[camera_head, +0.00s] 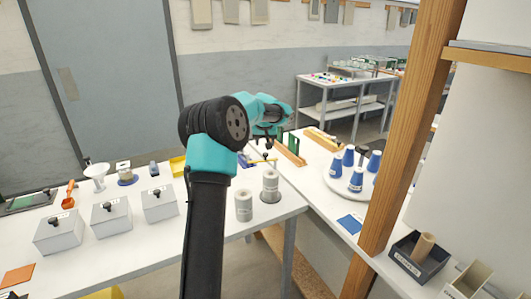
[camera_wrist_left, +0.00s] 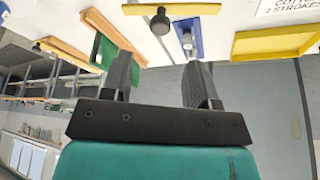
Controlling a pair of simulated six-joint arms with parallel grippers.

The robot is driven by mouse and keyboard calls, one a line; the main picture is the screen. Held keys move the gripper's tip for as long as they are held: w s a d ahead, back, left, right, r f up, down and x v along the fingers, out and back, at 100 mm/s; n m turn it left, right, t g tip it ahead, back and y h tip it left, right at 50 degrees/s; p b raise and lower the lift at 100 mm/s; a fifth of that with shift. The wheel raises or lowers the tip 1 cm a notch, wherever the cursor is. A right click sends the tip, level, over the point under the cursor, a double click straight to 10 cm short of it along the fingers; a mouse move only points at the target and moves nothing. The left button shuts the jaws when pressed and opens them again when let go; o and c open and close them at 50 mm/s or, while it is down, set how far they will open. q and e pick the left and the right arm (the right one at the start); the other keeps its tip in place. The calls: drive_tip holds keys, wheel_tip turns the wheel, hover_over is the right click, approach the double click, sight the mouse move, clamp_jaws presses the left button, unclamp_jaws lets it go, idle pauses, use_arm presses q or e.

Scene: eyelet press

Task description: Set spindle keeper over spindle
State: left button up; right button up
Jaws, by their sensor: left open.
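My left gripper (camera_wrist_left: 161,78) is open, with nothing between its two dark fingers in the left wrist view. Beyond the fingertips lies a yellow bar with a black knob (camera_wrist_left: 160,22), possibly the spindle keeper. Beside it is a blue base (camera_wrist_left: 188,50) with a small metal post (camera_wrist_left: 187,38), possibly the spindle. The gripper is apart from both. In the head view the bar (camera_head: 262,159) is small and partly hidden. My right gripper is not in view.
A yellow tray (camera_wrist_left: 275,43) and a green block (camera_wrist_left: 102,52) by wooden strips flank the area. Lidded grey boxes (camera_head: 110,215) stand left; blue cones (camera_head: 356,180) stand right.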

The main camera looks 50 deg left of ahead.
sight(266, 153)
use_arm(q)
drive_tip(key=x, duration=0.7)
drive_tip(key=shift+f, duration=0.15)
clamp_jaws()
idle(0.3)
